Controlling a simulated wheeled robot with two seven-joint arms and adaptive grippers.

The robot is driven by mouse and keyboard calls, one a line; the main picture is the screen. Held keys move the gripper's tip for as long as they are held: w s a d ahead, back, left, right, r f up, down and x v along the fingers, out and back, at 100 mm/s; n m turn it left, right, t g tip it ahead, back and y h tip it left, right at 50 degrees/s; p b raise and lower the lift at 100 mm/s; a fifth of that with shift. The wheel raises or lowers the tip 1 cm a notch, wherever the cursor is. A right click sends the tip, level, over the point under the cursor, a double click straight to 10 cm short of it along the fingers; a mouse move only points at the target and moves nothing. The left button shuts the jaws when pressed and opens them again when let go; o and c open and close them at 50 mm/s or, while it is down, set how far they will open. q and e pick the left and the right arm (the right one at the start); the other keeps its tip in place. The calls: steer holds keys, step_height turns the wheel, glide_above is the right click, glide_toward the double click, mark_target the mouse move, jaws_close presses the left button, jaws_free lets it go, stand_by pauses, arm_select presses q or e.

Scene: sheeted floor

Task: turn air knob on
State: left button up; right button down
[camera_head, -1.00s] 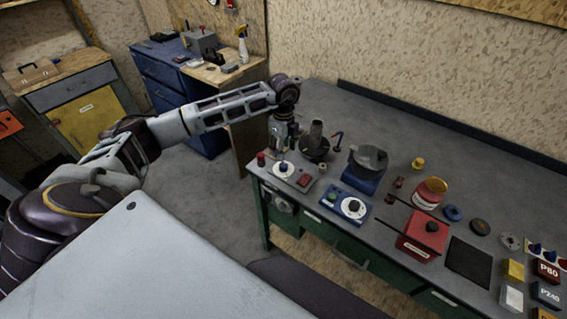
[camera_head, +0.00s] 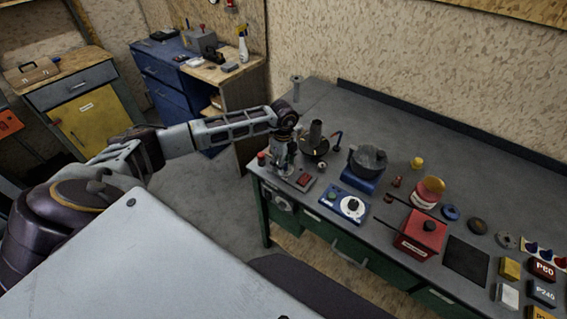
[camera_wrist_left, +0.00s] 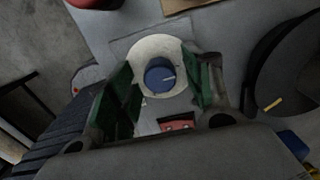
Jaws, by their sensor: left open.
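The air knob (camera_wrist_left: 160,76) is a small blue knob with a white pointer line, on a round white dial (camera_wrist_left: 150,45) in the left wrist view. My left gripper (camera_wrist_left: 158,68) is open, its two green-padded fingers to either side of the knob, with gaps visible. I cannot tell the exact height of the fingertips over the dial. In the head view, my left gripper (camera_head: 284,168) points down over the grey panel at the bench's left end and hides the knob and dial. My right gripper is not in view.
A red switch (camera_head: 305,180) sits on the panel beside the gripper, and a red button (camera_head: 262,158) stands to its left. A dark round stand (camera_head: 314,148) is close behind. A blue dial box (camera_head: 345,203) and red box (camera_head: 420,235) lie to the right.

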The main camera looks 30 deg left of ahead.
arm_select(q)
steer(key=c, duration=1.1)
steer(key=shift+o, duration=0.2)
